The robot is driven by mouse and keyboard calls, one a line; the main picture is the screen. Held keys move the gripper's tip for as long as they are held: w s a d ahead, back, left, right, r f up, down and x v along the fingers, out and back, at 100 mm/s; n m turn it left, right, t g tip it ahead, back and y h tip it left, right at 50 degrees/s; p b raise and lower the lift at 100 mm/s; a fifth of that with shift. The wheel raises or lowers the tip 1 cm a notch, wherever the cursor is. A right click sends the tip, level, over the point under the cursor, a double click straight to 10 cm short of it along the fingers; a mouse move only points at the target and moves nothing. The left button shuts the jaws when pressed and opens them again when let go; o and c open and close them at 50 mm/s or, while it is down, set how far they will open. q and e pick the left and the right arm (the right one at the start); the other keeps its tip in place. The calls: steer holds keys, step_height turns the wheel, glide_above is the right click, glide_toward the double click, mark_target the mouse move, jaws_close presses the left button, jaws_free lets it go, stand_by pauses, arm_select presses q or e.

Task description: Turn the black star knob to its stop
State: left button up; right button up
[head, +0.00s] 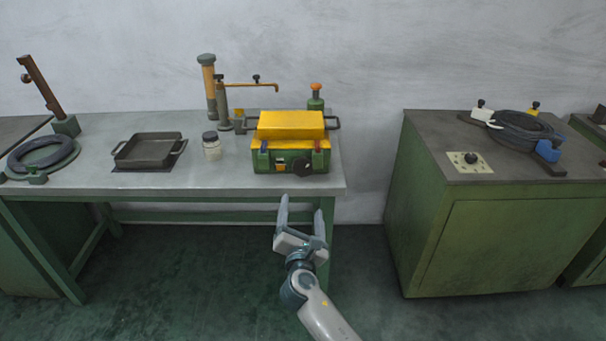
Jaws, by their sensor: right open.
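A black knob (304,166), which looks like the star knob, sits low on the right part of the front of a green and yellow machine (262,160) on the table. Its exact lobes are too small to make out. My right gripper (301,205) is open and empty, in front of the table's front edge and below the knob in the picture. It is apart from the knob, with its two fingers pointing toward the machine. My left gripper is not in view.
The grey table (215,180) also bears a jar (212,150), a dark tray (149,152), a ring-shaped device (42,155) and a pump-like column (209,85). A green cabinet (500,240) at right carries another black knob (471,157) on a pale plate.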

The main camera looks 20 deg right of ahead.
steer(key=shift+w, duration=0.1)
glide_toward(303, 170)
steer(key=x, duration=0.6)
steer(key=shift+w+d+r, duration=0.1)
steer(key=shift+w, duration=0.2)
steer(key=shift+w+d, duration=0.2)
steer(key=shift+w, duration=0.4)
steer(key=shift+c, duration=0.9)
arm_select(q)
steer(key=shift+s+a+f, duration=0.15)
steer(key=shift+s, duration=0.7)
arm_select(e)
steer(key=c, duration=0.9)
